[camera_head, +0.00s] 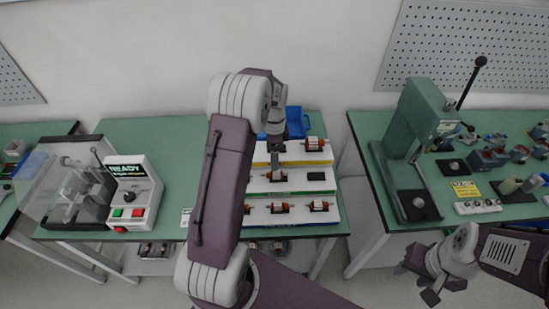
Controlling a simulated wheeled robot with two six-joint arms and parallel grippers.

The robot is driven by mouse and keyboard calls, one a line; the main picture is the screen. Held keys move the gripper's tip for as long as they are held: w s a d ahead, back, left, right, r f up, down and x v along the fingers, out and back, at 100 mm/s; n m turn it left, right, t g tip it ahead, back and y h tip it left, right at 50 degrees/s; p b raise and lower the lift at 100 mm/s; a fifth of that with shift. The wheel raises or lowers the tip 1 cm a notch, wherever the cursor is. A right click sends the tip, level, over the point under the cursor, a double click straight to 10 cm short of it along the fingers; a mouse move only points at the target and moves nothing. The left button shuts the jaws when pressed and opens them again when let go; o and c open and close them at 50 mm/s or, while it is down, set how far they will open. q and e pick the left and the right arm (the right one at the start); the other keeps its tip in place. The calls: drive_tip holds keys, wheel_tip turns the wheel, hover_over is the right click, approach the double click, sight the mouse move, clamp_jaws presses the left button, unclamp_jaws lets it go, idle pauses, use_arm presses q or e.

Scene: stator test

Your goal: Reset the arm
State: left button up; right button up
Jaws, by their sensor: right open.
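My left arm rises through the middle of the head view and bends over the centre table. Its gripper (276,153) is small and partly hidden by the wrist, above the back row of a stepped rack (290,187) of rotor-like parts. I cannot tell whether its jaws are open or whether it holds anything. My right arm is folded at the lower right. Its gripper (443,290) is open and empty, pointing down over the floor in front of the right table.
The centre green table (150,135) has a READY box (135,190) and a clear-guarded machine (80,190) at left. A blue bin (297,125) is behind the rack. The right table (375,130) bears a green press (415,140) and several small parts. A gap separates these tables.

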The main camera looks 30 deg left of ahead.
use_arm(q)
drive_tip(key=shift+d, duration=0.15)
drive_tip(key=s+d+r+t, duration=0.1)
drive_tip(key=s+d+r, duration=0.45)
drive_tip(key=d, duration=0.35)
drive_tip(key=s+d+f+n, duration=0.1)
drive_tip(key=s+n, duration=0.5)
drive_tip(key=s+d+f+n, duration=0.1)
drive_tip(key=s+f+n, duration=0.1)
drive_tip(key=s+n, duration=0.4)
drive_tip(key=shift+s+d+f, duration=0.15)
drive_tip(key=shift+d+f, duration=0.1)
drive_tip(key=shift+s, duration=0.1)
